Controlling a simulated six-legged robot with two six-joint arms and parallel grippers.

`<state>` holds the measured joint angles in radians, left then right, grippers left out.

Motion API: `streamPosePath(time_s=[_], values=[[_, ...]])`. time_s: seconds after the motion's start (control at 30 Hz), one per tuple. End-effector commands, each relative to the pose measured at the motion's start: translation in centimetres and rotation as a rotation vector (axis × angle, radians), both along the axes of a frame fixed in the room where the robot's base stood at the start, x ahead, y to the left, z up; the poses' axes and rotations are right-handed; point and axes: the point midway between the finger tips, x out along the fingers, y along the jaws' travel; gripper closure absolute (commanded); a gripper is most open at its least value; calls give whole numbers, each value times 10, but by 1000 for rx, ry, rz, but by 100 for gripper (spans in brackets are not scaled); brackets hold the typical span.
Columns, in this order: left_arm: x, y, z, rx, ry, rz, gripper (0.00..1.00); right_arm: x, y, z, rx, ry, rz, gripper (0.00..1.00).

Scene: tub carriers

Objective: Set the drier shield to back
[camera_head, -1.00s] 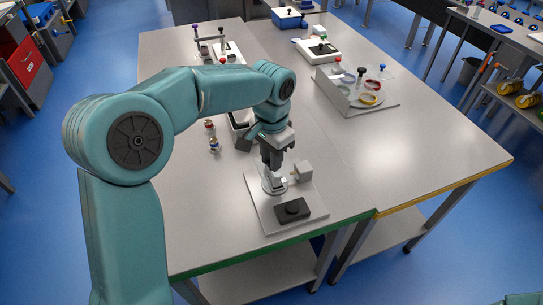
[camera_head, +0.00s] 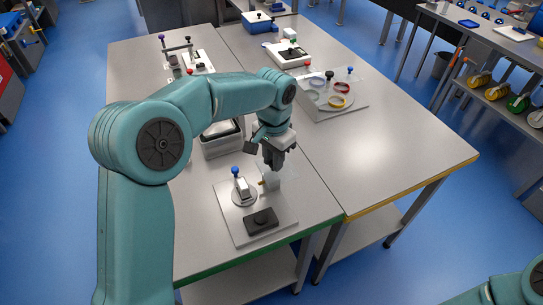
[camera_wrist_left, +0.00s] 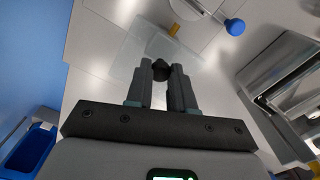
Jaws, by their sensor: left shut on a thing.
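The drier stands on a pale plate (camera_head: 232,225) near the green front edge of the left table. Its clear shield (camera_head: 271,182) is a see-through panel at the right rear of the plate, beside a small brass piece (camera_head: 262,183). My left gripper (camera_head: 273,166) is over the shield. In the left wrist view the left gripper (camera_wrist_left: 162,72) is shut on a dark knob (camera_wrist_left: 161,50) at the clear shield (camera_wrist_left: 130,62). The shield's exact setting is hard to tell, as the gripper covers part of it. My right gripper is out of view.
A lever with a blue knob (camera_head: 235,171) stands on a round base left of the shield. A black block (camera_head: 261,221) sits at the plate's front. A grey tub (camera_head: 222,144) stands behind. The right table's front half is clear.

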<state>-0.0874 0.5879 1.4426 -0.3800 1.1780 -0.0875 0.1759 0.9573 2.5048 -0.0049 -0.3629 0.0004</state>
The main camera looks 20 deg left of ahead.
Motion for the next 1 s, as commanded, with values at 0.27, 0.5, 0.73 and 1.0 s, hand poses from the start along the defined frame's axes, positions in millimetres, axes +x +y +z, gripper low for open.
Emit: streamPosePath(time_s=[0.27,0.5,0.73,1.0], values=[[2,0,3,-5,-17,-1,55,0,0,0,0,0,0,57],[1,0,2,-3,-12,0,51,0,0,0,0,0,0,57],[2,0,19,-2,-13,-1,51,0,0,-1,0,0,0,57],[1,0,89,-4,-17,0,51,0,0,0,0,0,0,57]])
